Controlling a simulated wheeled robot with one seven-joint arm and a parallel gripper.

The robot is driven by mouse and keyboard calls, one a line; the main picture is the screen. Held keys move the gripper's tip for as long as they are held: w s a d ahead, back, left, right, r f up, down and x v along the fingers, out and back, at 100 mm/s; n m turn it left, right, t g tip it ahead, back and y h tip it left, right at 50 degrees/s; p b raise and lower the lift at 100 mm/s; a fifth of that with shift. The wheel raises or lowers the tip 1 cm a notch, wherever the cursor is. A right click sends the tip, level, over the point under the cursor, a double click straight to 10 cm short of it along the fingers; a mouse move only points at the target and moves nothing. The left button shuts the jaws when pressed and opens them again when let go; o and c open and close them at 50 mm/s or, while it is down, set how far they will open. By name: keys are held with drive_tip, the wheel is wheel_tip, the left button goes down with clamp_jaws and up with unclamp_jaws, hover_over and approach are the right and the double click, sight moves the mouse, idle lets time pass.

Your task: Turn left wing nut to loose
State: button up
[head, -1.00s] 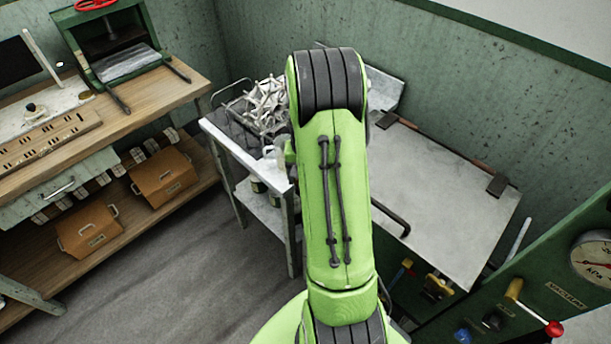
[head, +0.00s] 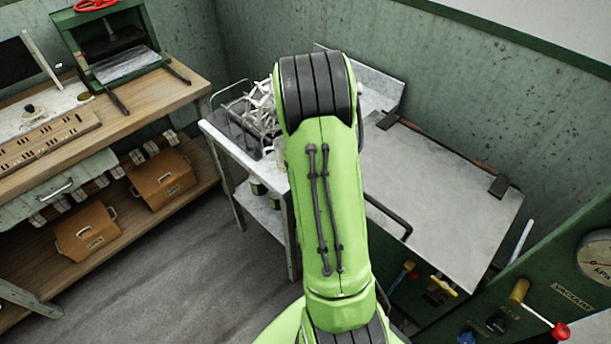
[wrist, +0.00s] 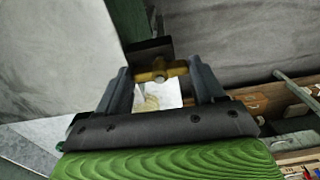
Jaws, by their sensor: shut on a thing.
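A brass-coloured wing nut (wrist: 158,71) sits between the fingertips of my gripper (wrist: 161,76) in the wrist view. Its wings span from one finger to the other, and the jaws are shut on it. A pale plate (wrist: 160,94) shows just below it, and a dark block stands behind it. In the head view my green arm hides my gripper and this wing nut. A yellow wing-shaped handle (head: 441,286) shows on the green front below the grey metal top, right of my arm.
The grey metal top (head: 440,190) lies right of my arm, with a dark bar handle (head: 388,215) at its edge. A vacuum gauge (head: 600,256) and red-tipped lever (head: 560,331) are at far right. A small metal table (head: 250,150) stands left.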

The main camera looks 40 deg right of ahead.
drive_tip(key=shift+n, duration=0.4)
drive_tip(key=o, duration=1)
drive_tip(key=shift+o, duration=0.2)
wheel_tip(320, 180, up, 16)
drive_tip(key=p, duration=0.2)
drive_tip(key=shift+f, duration=0.1)
